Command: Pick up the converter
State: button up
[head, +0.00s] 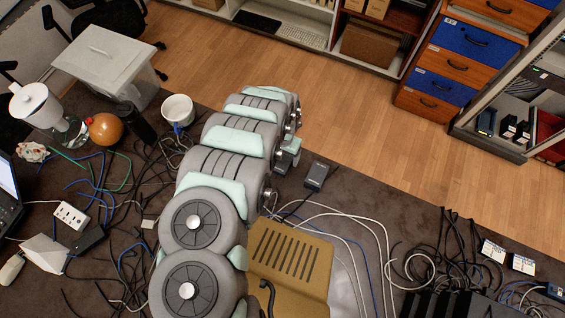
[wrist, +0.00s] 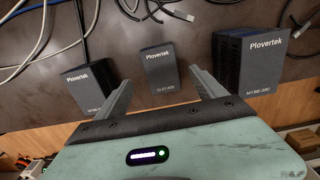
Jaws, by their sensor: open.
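Three dark Plovertek boxes lie on the brown table in the wrist view: a left one (wrist: 85,91) with a black cable, a smaller middle one (wrist: 162,69), and a larger ribbed right one (wrist: 250,62). Their model print is too small to tell surely which is the converter. My gripper (wrist: 160,77) is open and empty, its fingers on either side of the middle box's lower part in the picture. I cannot tell the height between them. In the head view one dark box (head: 317,175) shows right of my gripper; my arm hides the others.
Loose white and grey cables (wrist: 155,10) lie beyond the boxes. In the head view a tan slotted panel (head: 290,262) is beside the arm, tangled cables (head: 110,200) and a white mug (head: 178,109) lie left. The table's far edge and wooden floor (head: 370,140) are close by.

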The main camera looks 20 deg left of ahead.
aim_at(283, 161)
jog(key=shift+w+f, duration=0.15)
jog(key=shift+f, duration=2.4)
jog(key=shift+w, duration=0.1)
jog(key=shift+c, duration=0.4)
grip_shut()
